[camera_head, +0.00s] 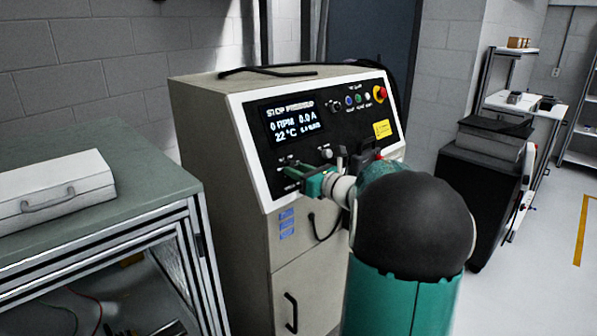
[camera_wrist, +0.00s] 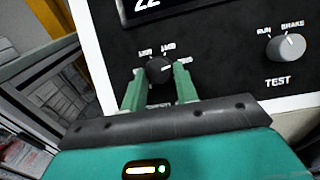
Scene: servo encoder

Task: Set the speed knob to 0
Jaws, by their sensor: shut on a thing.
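The speed knob (camera_wrist: 159,69) is a small dark round knob on the black panel, with white number marks around it. In the wrist view my gripper (camera_wrist: 158,82) has one green finger on each side of the knob and is shut on it. In the head view my gripper (camera_head: 306,183) is at the lower left of the panel, and its fingers and the arm hide the knob. The display (camera_head: 293,122) reads "STOP PRESSED", 0 RPM, 0.0 A and 22 °C. The number that the knob points to cannot be read.
A grey TEST knob (camera_wrist: 285,46) marked RUN and BRAKE is to the right of my gripper. A red emergency button (camera_head: 379,93) is at the cabinet's upper right. A workbench (camera_head: 140,185) with a white case (camera_head: 60,190) stands close on the left. A black cart (camera_head: 478,185) stands right.

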